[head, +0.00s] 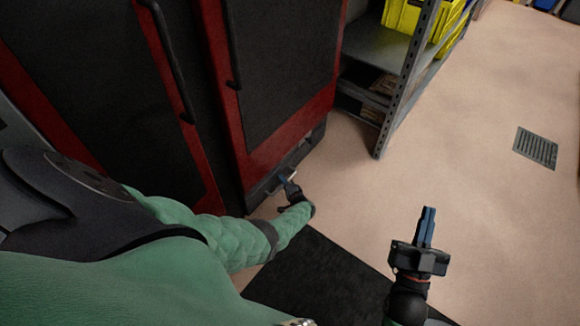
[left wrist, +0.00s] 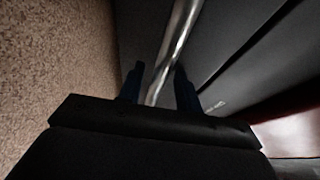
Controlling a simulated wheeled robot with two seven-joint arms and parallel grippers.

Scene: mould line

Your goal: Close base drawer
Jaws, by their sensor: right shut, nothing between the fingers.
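The base drawer (head: 259,194) is a dark grey front low at the foot of a red and black machine. Its bright metal handle (left wrist: 180,40) runs as a bar between the fingers in the left wrist view. My left gripper (head: 286,185) is low at the drawer front, with its blue fingers (left wrist: 160,88) apart on either side of the bar. I see space between bar and fingers. The arm and gripper hide part of the drawer, and I cannot tell how far it stands out. My right gripper (head: 427,226) is shut and empty above the floor, away from the drawer.
The machine's tall door panels (head: 283,65) with dark handles rise above the drawer. A grey metal shelf rack (head: 385,120) with yellow bins (head: 408,14) stands to its right. A dark mat (head: 315,280) lies in front. The floor at right is clear, with a grate (head: 535,147).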

